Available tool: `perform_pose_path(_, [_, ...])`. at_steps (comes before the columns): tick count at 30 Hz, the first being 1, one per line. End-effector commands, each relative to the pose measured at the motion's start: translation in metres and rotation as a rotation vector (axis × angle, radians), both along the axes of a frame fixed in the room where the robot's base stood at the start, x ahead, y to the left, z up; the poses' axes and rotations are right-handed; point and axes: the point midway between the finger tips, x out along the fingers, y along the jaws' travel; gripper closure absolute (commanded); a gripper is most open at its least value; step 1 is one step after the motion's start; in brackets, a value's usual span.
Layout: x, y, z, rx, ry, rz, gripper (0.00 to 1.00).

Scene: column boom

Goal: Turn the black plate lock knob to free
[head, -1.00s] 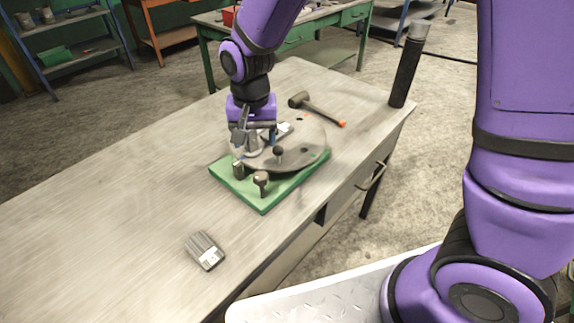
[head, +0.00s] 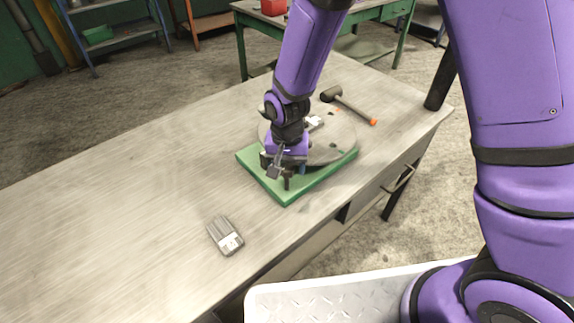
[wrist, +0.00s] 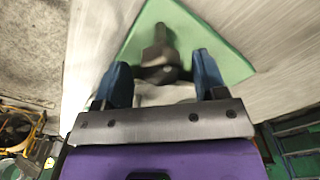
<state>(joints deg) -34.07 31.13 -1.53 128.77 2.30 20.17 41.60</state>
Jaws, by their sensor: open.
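A grey round plate (head: 338,152) sits on a green base (head: 325,180) on the workbench. My gripper (head: 286,172) is low over the front left part of the base and hides much of what stands there. In the wrist view, a dark knob (wrist: 158,56) with a narrow grip stands over the green base (wrist: 205,30). It lies between the two blue fingers of my open gripper (wrist: 161,66), with gaps visible at both sides. I cannot tell the knob's exact setting or read any marking.
A hammer (head: 345,103) with an orange handle end lies behind the plate. A grey block with a white label (head: 226,236) lies in front on the bench (head: 120,205). A dark cylinder (head: 440,80) stands at the far right corner. The bench's left side is clear.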

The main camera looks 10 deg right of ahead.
Motion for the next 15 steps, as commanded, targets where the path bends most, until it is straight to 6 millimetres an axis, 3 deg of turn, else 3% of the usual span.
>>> perform_pose_path(11, [0.0, 0.0002, -0.0048, 0.001, -0.001, 0.001, 0.35])
perform_pose_path(15, [0.0, 0.0002, -0.0047, 0.001, -0.001, 0.001, 0.65])
